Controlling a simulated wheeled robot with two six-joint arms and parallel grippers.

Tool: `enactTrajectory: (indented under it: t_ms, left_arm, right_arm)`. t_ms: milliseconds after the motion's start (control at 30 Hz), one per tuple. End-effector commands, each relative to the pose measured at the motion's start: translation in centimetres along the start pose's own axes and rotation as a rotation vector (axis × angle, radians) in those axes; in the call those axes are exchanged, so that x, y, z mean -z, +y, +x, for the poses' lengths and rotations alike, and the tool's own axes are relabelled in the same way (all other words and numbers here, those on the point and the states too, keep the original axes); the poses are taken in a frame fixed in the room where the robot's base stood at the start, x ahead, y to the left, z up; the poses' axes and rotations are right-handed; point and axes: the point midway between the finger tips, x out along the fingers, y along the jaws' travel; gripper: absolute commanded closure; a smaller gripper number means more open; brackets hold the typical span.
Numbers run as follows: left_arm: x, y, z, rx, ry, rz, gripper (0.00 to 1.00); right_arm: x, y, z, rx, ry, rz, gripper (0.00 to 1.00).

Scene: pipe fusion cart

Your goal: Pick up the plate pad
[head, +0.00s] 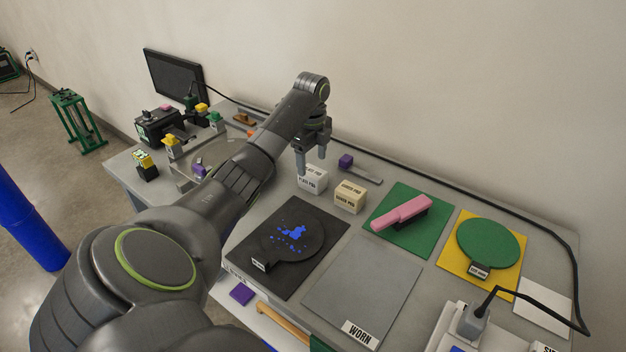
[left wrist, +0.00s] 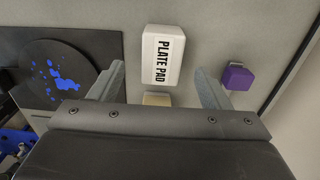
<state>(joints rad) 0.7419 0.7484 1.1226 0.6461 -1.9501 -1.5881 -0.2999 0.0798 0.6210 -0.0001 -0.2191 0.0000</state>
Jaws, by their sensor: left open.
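The plate pad (head: 312,178) is a white block with a black "PLATE PAD" label. It stands on the grey cart top near the back. In the left wrist view the plate pad (left wrist: 162,56) lies ahead of and between the fingers, its label facing up. My left gripper (head: 312,160) is open and empty, with its fingertips above the pad. It also shows in the left wrist view (left wrist: 160,78), one finger on each side. I see no contact with the pad. My right gripper is not in view.
A cream block (head: 350,196) stands close right of the plate pad. A purple-handled tool (head: 346,161) lies behind it. A dark mat (head: 256,243) with a blue-stained black disc (head: 285,240) is in front. A pink brush (head: 400,214) lies on a green mat (head: 432,236).

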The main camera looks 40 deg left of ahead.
Motion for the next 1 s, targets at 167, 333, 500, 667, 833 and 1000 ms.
enactTrajectory:
  t_ms: [167,333,500,667,833,1000]
  left_arm:
    - [0.1,-0.1,1.5,-0.002,0.000,0.000,0.29]
    - [0.1,-0.3,4.2,-0.002,0.000,-0.001,0.29]
    - [0.1,-0.3,5.5,-0.001,-0.001,0.001,0.29]
    - [0.1,-0.3,5.5,0.001,-0.001,0.001,0.29]
    - [0.1,-0.3,5.5,0.001,-0.001,0.001,0.46]
    - [0.1,-0.3,5.5,0.001,-0.001,0.001,0.68]
  right_arm:
    - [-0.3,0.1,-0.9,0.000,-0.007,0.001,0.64]
    - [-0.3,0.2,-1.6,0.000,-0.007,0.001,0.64]
    - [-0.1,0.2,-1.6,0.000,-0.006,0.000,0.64]
    - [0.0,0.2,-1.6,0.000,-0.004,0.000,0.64]
    - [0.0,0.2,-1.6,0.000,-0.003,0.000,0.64]
    - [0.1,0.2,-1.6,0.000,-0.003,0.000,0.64]
